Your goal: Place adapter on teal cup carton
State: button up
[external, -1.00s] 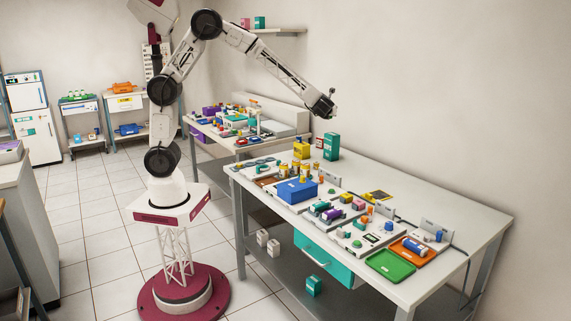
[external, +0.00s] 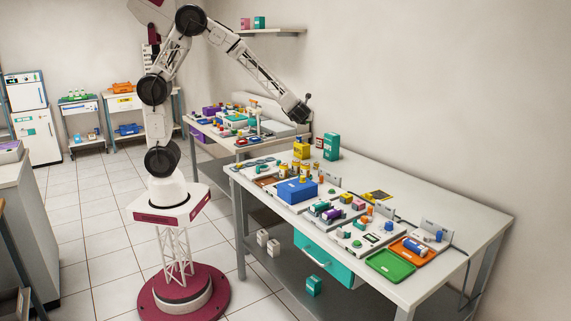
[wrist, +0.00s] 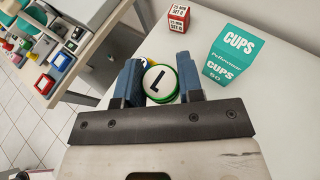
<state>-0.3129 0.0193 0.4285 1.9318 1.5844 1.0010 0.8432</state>
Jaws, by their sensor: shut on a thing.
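My gripper (wrist: 161,85) is shut on a round piece, likely the adapter (wrist: 160,82), with a white face, a black L-shaped mark and a green rim. Its underside is hidden. The teal cup carton (wrist: 233,55) stands upright to the right of the held piece in the wrist view, apart from it, with "CUPS" lettering. In the external view the teal carton (external: 332,146) stands on the bench near the wall. There my gripper (external: 305,107) is raised above the bench's far end, up and left of the carton. The held piece is too small to make out there.
A small red and white box (wrist: 178,18) stands beside the carton, and a yellow container (external: 301,149) is left of it. Several trays, a blue box (external: 297,190) and small parts fill the bench's front. A second cluttered table (external: 222,137) lies behind.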

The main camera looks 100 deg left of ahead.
jog(key=shift+f, duration=1.2)
jog(key=shift+w, duration=0.1)
send_over(332, 134)
jog(key=shift+w+f, duration=0.1)
jog(key=shift+f, duration=0.65)
jog(key=shift+f, duration=0.1)
jog(key=shift+f, duration=1.65)
jog(key=shift+f, duration=0.1)
jog(key=o, duration=0.9)
